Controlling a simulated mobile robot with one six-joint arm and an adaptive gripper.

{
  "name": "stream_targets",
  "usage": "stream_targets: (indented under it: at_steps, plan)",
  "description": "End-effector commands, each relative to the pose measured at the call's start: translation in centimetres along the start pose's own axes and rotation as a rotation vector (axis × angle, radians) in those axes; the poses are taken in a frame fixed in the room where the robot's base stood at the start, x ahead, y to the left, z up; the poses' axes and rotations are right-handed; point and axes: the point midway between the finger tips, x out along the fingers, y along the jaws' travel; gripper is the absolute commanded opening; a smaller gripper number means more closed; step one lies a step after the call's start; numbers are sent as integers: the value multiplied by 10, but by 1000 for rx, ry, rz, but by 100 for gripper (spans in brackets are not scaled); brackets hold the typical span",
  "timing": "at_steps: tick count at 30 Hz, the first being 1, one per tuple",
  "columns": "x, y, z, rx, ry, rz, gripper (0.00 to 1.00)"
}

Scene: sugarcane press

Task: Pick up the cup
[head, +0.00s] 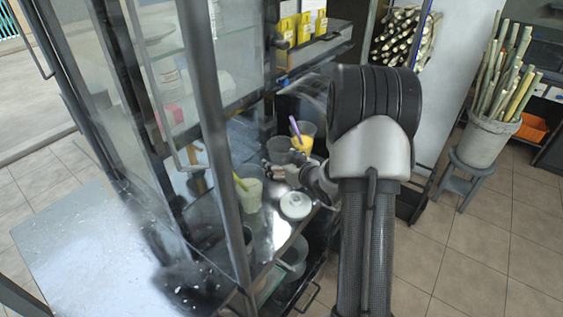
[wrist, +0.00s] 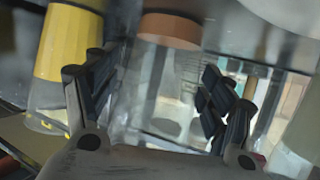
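Three cups stand on the shelf in the head view. A clear, greyish cup (head: 279,147) is at my gripper; a cup of yellow drink (head: 306,140) with a purple straw is to its right. A cup of pale drink (head: 249,195) with a green straw is nearer, at left. My gripper (head: 283,166) is open. In the wrist view, which looks upside down, the clear cup with a brown base layer (wrist: 166,85) shows between the open fingers of my gripper (wrist: 155,92), with gaps at both sides. The yellow cup (wrist: 68,45) is at left there, a pale cup (wrist: 303,130) at right.
A white round-lidded jar (head: 295,205) stands on the shelf just in front of my gripper. A glass case with a dark frame (head: 215,135) rises at left. Yellow boxes (head: 304,27) sit on a higher shelf. A cane bucket (head: 485,137) stands on a stool at right.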

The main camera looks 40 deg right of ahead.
Motion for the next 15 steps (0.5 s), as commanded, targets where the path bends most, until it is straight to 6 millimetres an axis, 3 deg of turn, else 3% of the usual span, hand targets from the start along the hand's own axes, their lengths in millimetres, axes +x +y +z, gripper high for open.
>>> stream_targets:
  at_steps: [15]
  plan:
    - [0, 0, 0, 0, 0, 0, 37]
